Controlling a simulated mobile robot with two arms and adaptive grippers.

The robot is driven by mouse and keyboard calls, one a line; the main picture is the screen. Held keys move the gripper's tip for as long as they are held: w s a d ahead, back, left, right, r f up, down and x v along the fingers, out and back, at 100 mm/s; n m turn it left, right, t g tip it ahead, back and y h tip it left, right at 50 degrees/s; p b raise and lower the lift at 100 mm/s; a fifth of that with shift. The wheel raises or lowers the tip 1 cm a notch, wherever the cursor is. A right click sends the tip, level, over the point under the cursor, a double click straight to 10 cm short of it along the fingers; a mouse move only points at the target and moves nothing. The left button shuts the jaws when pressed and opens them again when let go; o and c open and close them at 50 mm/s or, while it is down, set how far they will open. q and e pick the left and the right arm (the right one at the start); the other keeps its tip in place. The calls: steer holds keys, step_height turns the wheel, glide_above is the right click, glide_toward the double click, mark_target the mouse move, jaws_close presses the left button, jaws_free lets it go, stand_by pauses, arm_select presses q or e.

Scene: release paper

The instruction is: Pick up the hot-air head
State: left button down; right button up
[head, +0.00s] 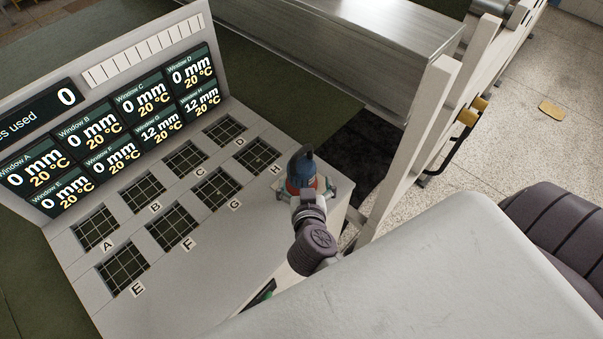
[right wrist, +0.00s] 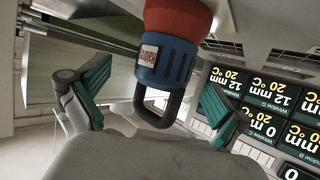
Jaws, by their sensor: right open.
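The hot-air head (head: 301,168) has a blue and red body and stands on the grey panel at its right end, beside window H. In the right wrist view, the hot-air head (right wrist: 170,55) shows its blue body with a label, a red section and a dark loop handle. My right gripper (head: 308,188) is at the hot-air head in the head view and hides part of it. In the wrist view, the teal fingers of the right gripper (right wrist: 157,88) are spread either side of the handle, with gaps on both sides. My left gripper is not in view.
The grey panel (head: 215,262) has several gridded windows lettered A to H. A display board (head: 105,115) with mm and °C readings stands behind them. A metal beam (head: 375,40) and white frame post (head: 408,150) stand close to the right of the hot-air head.

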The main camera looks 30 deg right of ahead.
mark_target(302, 163)
steer(key=x, duration=0.5)
steer(key=shift+w+a+r+p, duration=0.25)
steer(key=shift+a+p, duration=0.1)
steer(key=shift+p, duration=0.05)
steer(key=shift+w+d+f, duration=0.15)
steer(key=shift+w, duration=0.05)
steer(key=shift+s, duration=0.1)
steer(key=c, duration=1.7)
steer(key=shift+c, duration=0.8)
steer(key=shift+r, duration=0.25)
steer(key=shift+r, duration=0.8)
step_height(302, 163, up, 3)
steer(key=shift+d+f+p, duration=0.1)
steer(key=shift+f+p, duration=0.05)
steer(key=shift+p, duration=0.15)
steer(key=d+r, duration=0.6)
steer(key=d, duration=0.5)
steer(key=shift+s+d+r, duration=0.25)
steer(key=shift+s+r, duration=0.05)
steer(key=shift+s, duration=0.1)
